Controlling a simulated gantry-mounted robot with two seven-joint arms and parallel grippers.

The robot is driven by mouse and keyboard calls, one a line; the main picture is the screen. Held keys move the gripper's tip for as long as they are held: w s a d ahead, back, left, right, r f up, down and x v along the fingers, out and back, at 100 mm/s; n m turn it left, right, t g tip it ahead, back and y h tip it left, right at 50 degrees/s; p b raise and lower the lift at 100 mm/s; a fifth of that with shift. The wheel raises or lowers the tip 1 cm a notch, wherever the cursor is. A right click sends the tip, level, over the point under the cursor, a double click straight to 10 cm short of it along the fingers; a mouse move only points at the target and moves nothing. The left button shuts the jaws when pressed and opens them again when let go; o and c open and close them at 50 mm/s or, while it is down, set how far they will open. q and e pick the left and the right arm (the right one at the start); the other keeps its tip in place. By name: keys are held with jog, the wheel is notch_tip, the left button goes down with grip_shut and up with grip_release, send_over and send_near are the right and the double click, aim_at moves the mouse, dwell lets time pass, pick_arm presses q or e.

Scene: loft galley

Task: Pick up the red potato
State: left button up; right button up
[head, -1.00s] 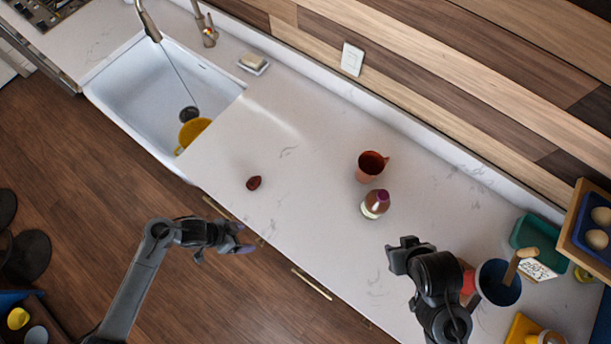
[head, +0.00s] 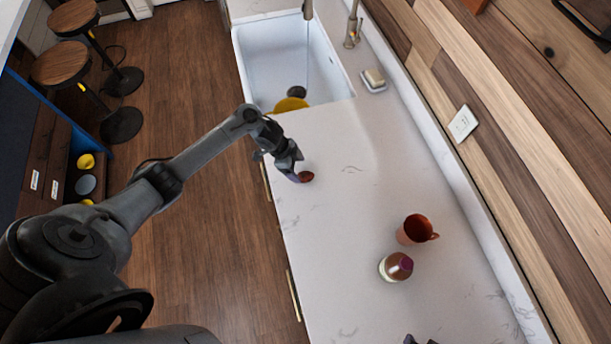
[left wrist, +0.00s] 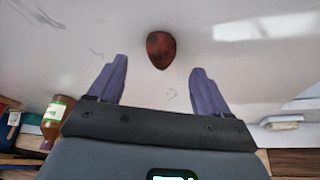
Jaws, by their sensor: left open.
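The red potato (head: 307,177) is a small dark red, oval thing lying on the white counter near its front edge. My left gripper (head: 294,176) is right beside it, just to its left in the head view. In the left wrist view the red potato (left wrist: 161,49) sits centred just beyond the two purple fingertips of my open, empty left gripper (left wrist: 159,68). I see no finger touching it. Of my right gripper (head: 418,340), only a small dark part shows at the bottom edge of the head view.
The sink (head: 290,60) holds something yellow (head: 291,104). A soap dish (head: 374,82) lies near the wall. The counter around the potato is clear.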

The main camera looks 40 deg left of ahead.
aim_at(303, 173)
pick_arm(q)
jog(key=shift+x, duration=2.85)
jog(key=shift+w, duration=0.1)
jog(key=shift+c, duration=0.3)
jog(key=c, duration=1.1)
jog(key=shift+o, duration=0.2)
